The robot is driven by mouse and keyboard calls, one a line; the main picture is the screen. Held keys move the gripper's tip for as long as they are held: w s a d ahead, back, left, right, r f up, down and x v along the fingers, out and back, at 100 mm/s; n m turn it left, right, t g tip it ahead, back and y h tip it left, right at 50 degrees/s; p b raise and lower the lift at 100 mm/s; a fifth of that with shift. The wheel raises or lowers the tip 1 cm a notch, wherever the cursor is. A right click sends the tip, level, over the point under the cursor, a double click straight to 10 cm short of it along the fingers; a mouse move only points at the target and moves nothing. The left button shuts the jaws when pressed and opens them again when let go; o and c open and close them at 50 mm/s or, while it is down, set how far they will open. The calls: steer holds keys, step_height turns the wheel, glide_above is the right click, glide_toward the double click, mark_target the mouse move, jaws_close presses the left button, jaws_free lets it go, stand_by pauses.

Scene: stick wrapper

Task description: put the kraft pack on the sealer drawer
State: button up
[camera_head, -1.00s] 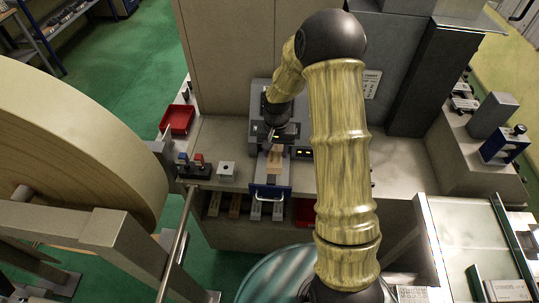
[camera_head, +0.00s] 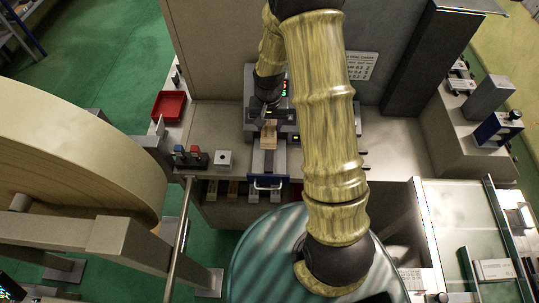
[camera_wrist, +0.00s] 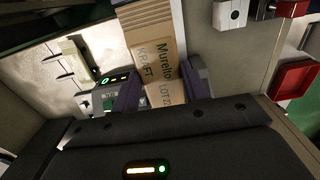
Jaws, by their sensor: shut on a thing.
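The kraft pack (camera_head: 269,135) is a tan, printed packet; its lettering shows in the wrist view (camera_wrist: 152,48). My gripper (camera_head: 267,118) is shut on it, with a finger on each side of the pack in the wrist view (camera_wrist: 162,72). The sealer drawer (camera_head: 266,164) is pulled out in front of the grey sealer (camera_head: 288,113) and has a blue front with a handle. The pack is over the back part of the drawer, near the sealer. I cannot tell whether it touches the drawer.
A red tray (camera_head: 169,105) lies at the left of the bench. A small block with red and blue tops (camera_head: 190,157) and a white block (camera_head: 224,160) stand left of the drawer. Tan and white pieces lie in the shelf below. A big pale roll (camera_head: 70,155) fills the left.

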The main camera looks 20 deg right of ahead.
mark_target(269, 129)
step_height(269, 129, down, 14)
steer(key=b, duration=0.9)
steer(key=shift+w+r, duration=0.1)
steer(key=shift+r, duration=0.15)
steer(key=shift+f+b, duration=1.55)
steer(key=shift+f, duration=0.4)
steer(key=shift+f, duration=0.15)
steer(key=o, duration=1)
step_height(269, 129, up, 12)
steer(key=shift+r+b, duration=0.2)
steer(key=shift+b, duration=0.9)
